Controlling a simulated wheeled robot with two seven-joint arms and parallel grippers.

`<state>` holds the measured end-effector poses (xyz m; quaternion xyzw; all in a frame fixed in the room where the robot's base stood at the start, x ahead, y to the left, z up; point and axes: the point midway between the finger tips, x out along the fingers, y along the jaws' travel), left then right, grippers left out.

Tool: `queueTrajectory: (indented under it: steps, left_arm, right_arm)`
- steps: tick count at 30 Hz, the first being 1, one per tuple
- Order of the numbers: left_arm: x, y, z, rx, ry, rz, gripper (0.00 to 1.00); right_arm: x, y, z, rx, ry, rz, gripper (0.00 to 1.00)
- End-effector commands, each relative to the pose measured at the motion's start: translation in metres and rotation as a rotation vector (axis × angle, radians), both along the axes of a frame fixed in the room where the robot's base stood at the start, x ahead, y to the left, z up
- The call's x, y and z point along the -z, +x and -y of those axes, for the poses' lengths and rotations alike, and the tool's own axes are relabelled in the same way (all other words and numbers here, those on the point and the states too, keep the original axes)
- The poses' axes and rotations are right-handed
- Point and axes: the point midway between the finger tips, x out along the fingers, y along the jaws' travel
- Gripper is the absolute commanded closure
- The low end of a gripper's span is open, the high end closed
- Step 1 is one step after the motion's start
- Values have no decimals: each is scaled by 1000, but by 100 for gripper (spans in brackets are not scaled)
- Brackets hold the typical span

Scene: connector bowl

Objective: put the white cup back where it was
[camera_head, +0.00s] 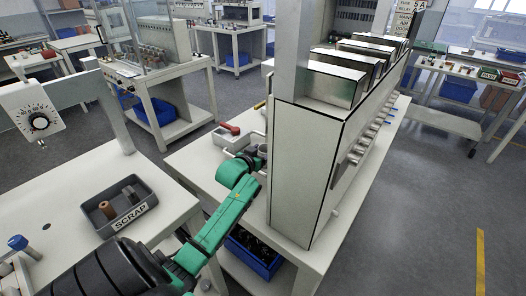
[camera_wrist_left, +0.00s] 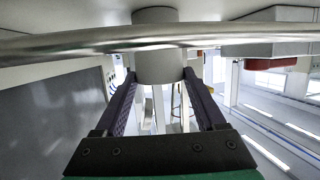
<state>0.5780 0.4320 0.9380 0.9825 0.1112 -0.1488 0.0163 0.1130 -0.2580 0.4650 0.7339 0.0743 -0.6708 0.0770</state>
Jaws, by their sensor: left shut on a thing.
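In the left wrist view, my left gripper (camera_wrist_left: 160,76) is shut on a pale grey-white cylinder, which looks like the white cup (camera_wrist_left: 158,62). One dark finger is on each side of it. The cup's far end lies close to a pale surface at the top of the picture; I cannot tell whether they touch. In the head view, the green left arm reaches to the bench beside the tall cabinet. The left gripper (camera_head: 261,151) is small and partly hidden there, and the cup is not clear. My right gripper is not in view.
A metal bar (camera_wrist_left: 75,42) crosses close in front of the cup. The tall pale cabinet (camera_head: 306,170) stands just right of the left gripper. A tray (camera_head: 232,141) with a red-handled thing (camera_head: 230,128) lies behind it. The SCRAP bin (camera_head: 92,213) stands on the left table.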

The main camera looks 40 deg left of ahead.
Motion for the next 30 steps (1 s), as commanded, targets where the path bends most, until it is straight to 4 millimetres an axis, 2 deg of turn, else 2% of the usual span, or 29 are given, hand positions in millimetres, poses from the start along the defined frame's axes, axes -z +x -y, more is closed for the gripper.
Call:
queueTrajectory:
  steps: [2, 3, 4, 13, 16, 20, 27, 30]
  left_arm:
    - [2, 0, 0, 0, 0, 1, 96]
    - [1, 0, 0, 0, 0, 0, 13]
    - [1, 0, 0, 0, 0, 0, 1]
    - [-2, -1, 0, 0, 0, 1, 0]
    - [-3, -10, 3, 1, 0, 0, 0]
    - [-10, -35, 8, 1, -1, -1, 0]
    - [-28, -94, 21, -1, -3, -2, 0]
    - [-33, -107, 24, 0, -1, -2, 0]
  right_arm:
    - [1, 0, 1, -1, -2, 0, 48]
    - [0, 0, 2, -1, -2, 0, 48]
    - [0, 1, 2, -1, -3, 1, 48]
    - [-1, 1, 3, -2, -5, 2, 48]
    - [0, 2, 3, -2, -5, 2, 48]
    - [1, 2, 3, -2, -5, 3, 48]
    - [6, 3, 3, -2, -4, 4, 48]
    - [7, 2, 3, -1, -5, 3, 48]
